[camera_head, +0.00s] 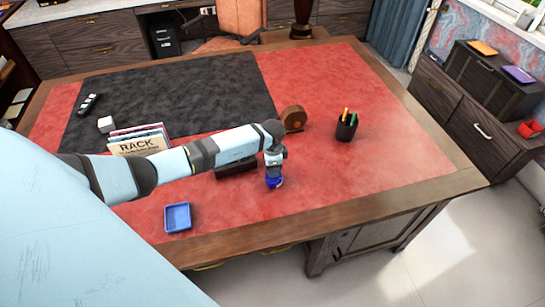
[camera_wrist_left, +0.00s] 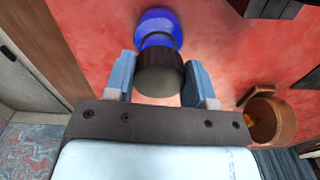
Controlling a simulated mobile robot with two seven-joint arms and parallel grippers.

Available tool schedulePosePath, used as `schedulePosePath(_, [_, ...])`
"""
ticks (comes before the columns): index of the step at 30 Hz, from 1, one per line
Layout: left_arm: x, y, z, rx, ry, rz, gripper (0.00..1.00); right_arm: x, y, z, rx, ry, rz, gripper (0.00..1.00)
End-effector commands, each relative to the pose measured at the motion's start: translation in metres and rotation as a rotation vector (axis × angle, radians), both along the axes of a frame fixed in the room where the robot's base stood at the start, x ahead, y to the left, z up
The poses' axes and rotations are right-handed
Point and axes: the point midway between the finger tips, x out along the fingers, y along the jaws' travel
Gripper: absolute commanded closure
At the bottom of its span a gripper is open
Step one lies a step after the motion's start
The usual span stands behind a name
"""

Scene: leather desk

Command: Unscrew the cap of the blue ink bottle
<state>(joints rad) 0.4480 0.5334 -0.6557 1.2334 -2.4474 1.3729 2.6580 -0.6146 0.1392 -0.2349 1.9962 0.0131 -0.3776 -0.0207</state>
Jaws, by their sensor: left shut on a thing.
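The blue ink bottle (camera_head: 274,183) stands on the red leather desk top, below my left gripper (camera_head: 273,165) in the head view. In the left wrist view the round blue bottle (camera_wrist_left: 158,27) shows beyond its dark ribbed cap (camera_wrist_left: 160,75). The cap is between the two blue fingers of my left gripper (camera_wrist_left: 160,80), which is shut on it. The bottle's far side is hidden. My right gripper is in neither view.
A blue tray (camera_head: 178,217) lies near the front edge. A pen cup (camera_head: 346,128) stands to the right, and a brown round object (camera_head: 293,118) behind the gripper. A dark block (camera_head: 237,168) is close beside the bottle.

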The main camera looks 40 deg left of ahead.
Motion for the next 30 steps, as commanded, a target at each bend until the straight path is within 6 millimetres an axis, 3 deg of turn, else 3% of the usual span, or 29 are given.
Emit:
schedulePosePath(17, [0.0, 0.0, 0.008, 0.0, 0.0, 0.0, 0.72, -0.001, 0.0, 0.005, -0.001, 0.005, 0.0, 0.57])
schedulePosePath(30, [0.0, 0.0, 0.036, 0.0, -0.001, -0.001, 0.72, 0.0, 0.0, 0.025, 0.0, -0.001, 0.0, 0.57])
